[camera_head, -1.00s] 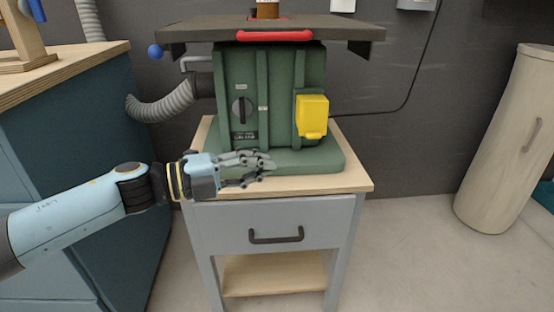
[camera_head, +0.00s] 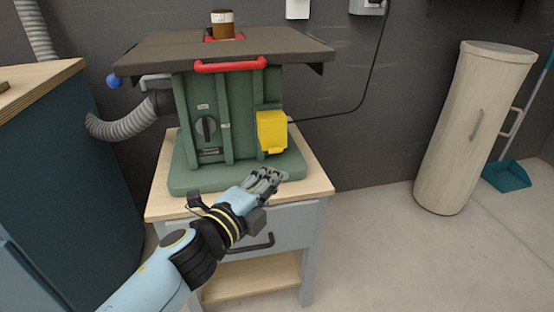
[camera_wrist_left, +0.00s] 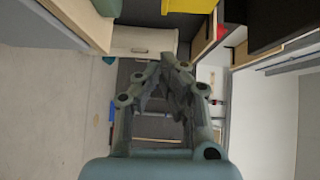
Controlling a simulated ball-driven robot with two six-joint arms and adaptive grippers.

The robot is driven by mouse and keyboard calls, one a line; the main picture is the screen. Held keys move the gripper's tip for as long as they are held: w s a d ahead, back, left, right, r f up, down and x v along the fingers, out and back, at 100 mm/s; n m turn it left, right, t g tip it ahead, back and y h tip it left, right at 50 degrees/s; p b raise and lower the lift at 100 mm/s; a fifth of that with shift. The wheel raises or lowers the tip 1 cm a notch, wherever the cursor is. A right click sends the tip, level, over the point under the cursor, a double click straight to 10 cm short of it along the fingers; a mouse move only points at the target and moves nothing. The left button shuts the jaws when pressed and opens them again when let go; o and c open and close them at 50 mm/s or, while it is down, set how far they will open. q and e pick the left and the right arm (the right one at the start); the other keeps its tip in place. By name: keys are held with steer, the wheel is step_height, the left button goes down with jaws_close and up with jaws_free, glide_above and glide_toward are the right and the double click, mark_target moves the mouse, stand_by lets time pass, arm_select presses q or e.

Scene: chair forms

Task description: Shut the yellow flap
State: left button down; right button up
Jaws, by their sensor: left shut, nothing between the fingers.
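The yellow flap (camera_head: 272,130) is on the right part of the front of the green machine (camera_head: 238,150), with a small tab at its lower edge. I cannot tell how far it stands out from the machine. My left gripper (camera_head: 278,175) is shut and empty, just below the flap and in front of the machine's base, apart from the flap in the picture. In the left wrist view the shut fingers (camera_wrist_left: 172,62) point away from the camera, and a yellow patch, probably the flap, shows at the top edge. My right gripper is not in view.
The machine stands on a wood-topped stand with a grey drawer (camera_head: 285,228). A dark table top (camera_head: 150,50) with a red handle (camera_head: 230,65) overhangs the flap. A grey hose (camera_head: 125,125) is at the left. A pale wooden cylinder (camera_head: 470,130) stands right, with open floor between.

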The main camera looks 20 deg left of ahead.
mark_target(273, 131)
arm_select(q)
steer(key=w+a, duration=0.1)
steer(key=w, duration=0.5)
steer(key=shift+w+a+f+b, duration=0.2)
steer(key=shift+w+a+b, duration=0.15)
steer(key=shift+b, duration=0.1)
steer(key=w+b, duration=0.1)
steer(key=b, duration=0.2)
steer(key=shift+a+f+m+t+b, duration=0.3)
steer(key=shift+a+f+b, duration=0.05)
steer(key=shift+a+b, duration=0.05)
